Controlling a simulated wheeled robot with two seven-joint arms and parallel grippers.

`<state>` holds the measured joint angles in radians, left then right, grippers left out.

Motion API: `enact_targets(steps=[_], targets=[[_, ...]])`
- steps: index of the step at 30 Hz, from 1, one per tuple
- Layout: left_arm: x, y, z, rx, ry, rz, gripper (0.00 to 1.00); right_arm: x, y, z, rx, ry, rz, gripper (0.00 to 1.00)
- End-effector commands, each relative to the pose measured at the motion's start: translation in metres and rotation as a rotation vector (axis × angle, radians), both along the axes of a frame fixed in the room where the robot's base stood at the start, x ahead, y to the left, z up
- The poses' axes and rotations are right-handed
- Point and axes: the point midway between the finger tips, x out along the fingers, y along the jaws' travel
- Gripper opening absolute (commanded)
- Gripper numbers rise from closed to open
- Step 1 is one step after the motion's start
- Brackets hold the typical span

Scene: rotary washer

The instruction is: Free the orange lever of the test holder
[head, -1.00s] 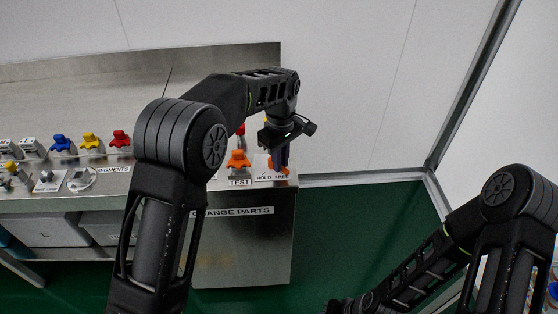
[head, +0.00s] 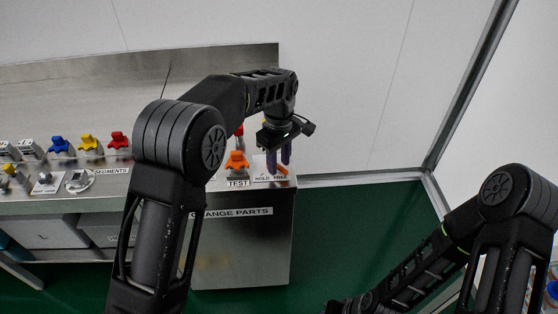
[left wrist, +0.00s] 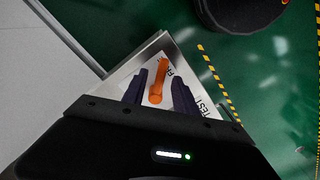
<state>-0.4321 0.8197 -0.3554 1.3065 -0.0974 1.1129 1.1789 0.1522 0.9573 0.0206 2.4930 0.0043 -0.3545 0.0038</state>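The orange lever (head: 282,170) sits on the white HOLD/FREE label plate at the right end of the steel bench. In the head view its end points down and right, toward the FREE side. My left gripper (head: 278,160) is above it, fingers apart. In the left wrist view the lever (left wrist: 157,82) lies between the two open fingers (left wrist: 159,94), with a gap on both sides. The orange test piece (head: 237,161) stands left of the lever, above the TEST label. My right gripper (head: 340,306) is low at the bottom edge, mostly cut off, and its fingers cannot be made out.
Blue (head: 60,145), yellow (head: 90,143) and red (head: 119,141) pieces stand further left on the bench (head: 245,235). Grey bins (head: 50,232) are below. A wall rises behind, and green floor is open to the right of the bench.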

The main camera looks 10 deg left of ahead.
Motion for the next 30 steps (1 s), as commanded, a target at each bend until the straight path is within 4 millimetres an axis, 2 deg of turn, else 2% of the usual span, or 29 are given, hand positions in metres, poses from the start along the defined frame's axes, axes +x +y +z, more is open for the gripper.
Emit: enact_targets(steps=[5, 15, 18, 30], targets=[[0.001, 0.000, 0.011, -0.001, -0.004, 0.000, 0.35, 0.000, 0.000, -0.002, 0.000, -0.001, 0.000, 0.36], [0.001, 0.000, 0.063, -0.001, -0.003, 0.000, 0.35, 0.001, 0.000, -0.009, 0.003, -0.003, 0.001, 0.36], [0.001, 0.000, 0.073, 0.000, -0.002, 0.000, 0.35, 0.001, 0.001, -0.009, 0.002, -0.004, 0.001, 0.36], [0.000, 0.000, 0.078, -0.001, -0.001, 0.000, 0.35, 0.001, 0.001, -0.009, 0.002, -0.004, 0.001, 0.36]])
